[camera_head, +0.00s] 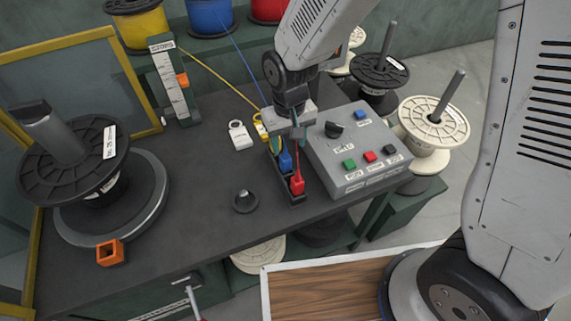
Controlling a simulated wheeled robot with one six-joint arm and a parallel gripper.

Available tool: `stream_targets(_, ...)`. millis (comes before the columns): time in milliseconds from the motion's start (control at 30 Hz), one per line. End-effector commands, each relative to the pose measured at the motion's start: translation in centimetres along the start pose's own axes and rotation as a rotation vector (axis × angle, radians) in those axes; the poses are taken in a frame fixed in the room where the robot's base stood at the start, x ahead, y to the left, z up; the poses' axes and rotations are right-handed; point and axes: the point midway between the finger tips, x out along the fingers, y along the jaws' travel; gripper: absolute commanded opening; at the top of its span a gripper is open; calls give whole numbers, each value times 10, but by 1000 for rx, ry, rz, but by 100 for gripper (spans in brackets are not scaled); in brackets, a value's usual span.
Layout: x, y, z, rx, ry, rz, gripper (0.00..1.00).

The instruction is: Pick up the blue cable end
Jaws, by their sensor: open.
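The blue cable end (286,160) stands in a narrow black holder (293,195) near the middle of the table. A thin blue cable runs back from there toward the blue spool (210,14). My gripper (287,138) is open, pointing down right over the holder at the blue end. It partly hides the back of the holder. I cannot tell whether the fingers touch the blue end.
A grey control box (357,180) with buttons stands close right of the holder. A small black knob (245,201) and an orange square block (110,252) are on the table. A large black spool (72,165) stands on a turntable at left. The table's middle left is clear.

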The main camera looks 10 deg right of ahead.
Motion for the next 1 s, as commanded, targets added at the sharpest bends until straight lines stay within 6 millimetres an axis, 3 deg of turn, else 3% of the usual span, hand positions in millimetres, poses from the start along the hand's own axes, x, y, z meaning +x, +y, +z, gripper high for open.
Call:
stream_targets(600,77,-7,-1,-2,-5,1,51)
stream_targets(900,82,-7,-2,-2,-1,0,51)
stream_targets(1000,82,-7,-2,-2,-1,0,26)
